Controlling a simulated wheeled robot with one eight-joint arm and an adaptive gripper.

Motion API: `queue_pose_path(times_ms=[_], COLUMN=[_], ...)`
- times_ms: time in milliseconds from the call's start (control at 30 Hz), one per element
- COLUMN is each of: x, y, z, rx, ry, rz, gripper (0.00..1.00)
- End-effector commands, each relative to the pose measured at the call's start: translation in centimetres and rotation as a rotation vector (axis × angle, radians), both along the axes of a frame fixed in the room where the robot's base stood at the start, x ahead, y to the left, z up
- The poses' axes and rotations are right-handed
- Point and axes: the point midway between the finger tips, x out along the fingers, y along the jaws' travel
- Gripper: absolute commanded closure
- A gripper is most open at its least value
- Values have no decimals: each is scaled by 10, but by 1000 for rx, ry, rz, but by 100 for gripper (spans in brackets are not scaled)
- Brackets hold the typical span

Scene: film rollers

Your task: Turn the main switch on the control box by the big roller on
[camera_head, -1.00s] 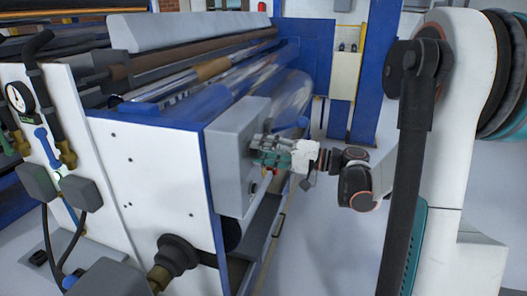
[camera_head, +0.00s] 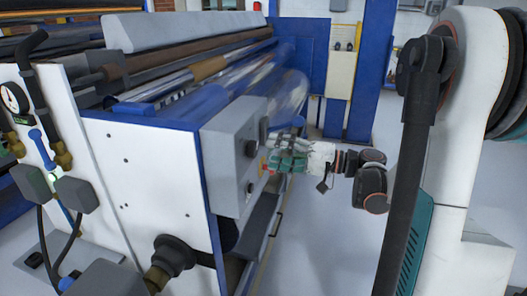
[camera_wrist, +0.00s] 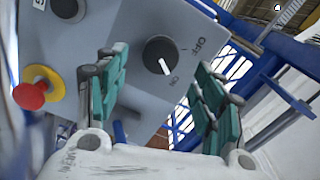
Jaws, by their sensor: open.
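The grey control box (camera_head: 225,168) is fixed to the end of the big roller machine in the head view. In the wrist view its face (camera_wrist: 120,30) carries a black rotary switch (camera_wrist: 157,52) with a white pointer line. The pointer is directed toward the "ON" label, with "OFF" to its right. My gripper (camera_head: 273,160) is beside the box's right side in the head view. In the wrist view my gripper (camera_wrist: 162,92) is open and empty, its teal fingers apart, with the switch showing beyond the gap between them. I see no contact with the switch.
A red stop button (camera_wrist: 28,96) on a yellow base is left of the switch. Another black knob (camera_wrist: 68,8) is cut off at the top. The big roller (camera_head: 285,95) lies behind the box. Open floor (camera_head: 325,235) lies to the right of the machine.

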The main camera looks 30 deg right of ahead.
Motion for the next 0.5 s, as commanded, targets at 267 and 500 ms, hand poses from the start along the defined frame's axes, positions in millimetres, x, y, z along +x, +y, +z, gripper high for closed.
queue_pose_path(times_ms=[267,500], x=[-36,-48], y=[-37,-48], z=[0,0], rx=[0,0], ry=[0,0], rz=[-3,-1], gripper=[38,38])
